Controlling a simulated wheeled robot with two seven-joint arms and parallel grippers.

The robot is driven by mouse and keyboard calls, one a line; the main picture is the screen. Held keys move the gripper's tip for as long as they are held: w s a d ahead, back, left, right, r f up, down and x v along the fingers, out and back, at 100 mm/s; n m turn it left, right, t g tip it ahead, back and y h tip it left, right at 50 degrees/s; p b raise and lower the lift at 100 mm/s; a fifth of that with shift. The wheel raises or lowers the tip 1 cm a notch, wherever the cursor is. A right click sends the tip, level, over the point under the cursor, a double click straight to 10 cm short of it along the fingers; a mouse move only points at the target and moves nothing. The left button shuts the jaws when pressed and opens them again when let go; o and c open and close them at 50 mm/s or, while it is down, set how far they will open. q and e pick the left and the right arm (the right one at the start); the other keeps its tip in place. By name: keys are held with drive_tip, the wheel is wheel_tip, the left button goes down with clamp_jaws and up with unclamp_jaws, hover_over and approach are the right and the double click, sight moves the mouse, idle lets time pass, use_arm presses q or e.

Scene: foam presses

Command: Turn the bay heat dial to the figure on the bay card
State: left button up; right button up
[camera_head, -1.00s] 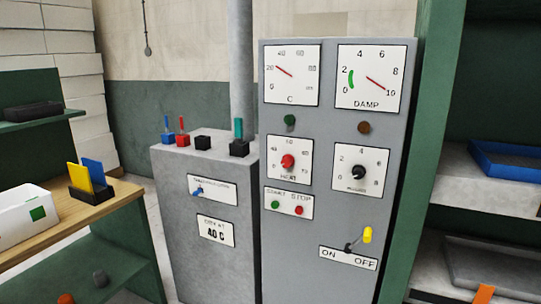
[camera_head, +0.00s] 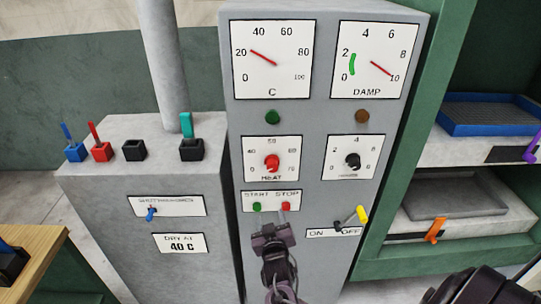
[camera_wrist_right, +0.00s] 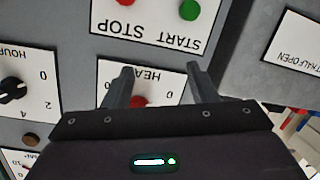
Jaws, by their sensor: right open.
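The heat dial (camera_head: 271,162) is a red knob on a white HEAT plate on the grey cabinet's front. Its pointer direction is too small to tell. My right gripper (camera_head: 272,232) is open and empty, below the START STOP plate in the head view and in front of the cabinet. In the right wrist view the HEAT plate appears upside down beyond the open fingers (camera_wrist_right: 160,78), with the red knob (camera_wrist_right: 138,101) partly hidden by the gripper body. My left gripper is not in view.
The START STOP plate (camera_head: 271,200) sits just below the dial. A black-knobbed dial (camera_head: 352,160) is to its right, and a yellow-tipped ON/OFF lever (camera_head: 361,215) is lower right. Two gauges (camera_head: 271,60) are above. Shelves with trays (camera_head: 490,115) stand at the right.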

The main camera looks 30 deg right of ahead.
drive_tip(key=m+t+h+p, duration=0.1)
drive_tip(key=m+h+p, duration=0.1)
approach(272, 169)
drive_tip(key=p+x, duration=0.2)
drive_tip(key=x, duration=0.6)
drive_tip(key=shift+s+d+r, duration=0.1)
drive_tip(key=shift+w+d, duration=0.2)
drive_tip(key=shift+w, duration=0.15)
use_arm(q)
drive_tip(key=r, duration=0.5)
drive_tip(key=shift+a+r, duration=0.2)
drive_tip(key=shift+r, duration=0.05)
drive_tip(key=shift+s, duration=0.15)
use_arm(e)
drive_tip(key=c, duration=1)
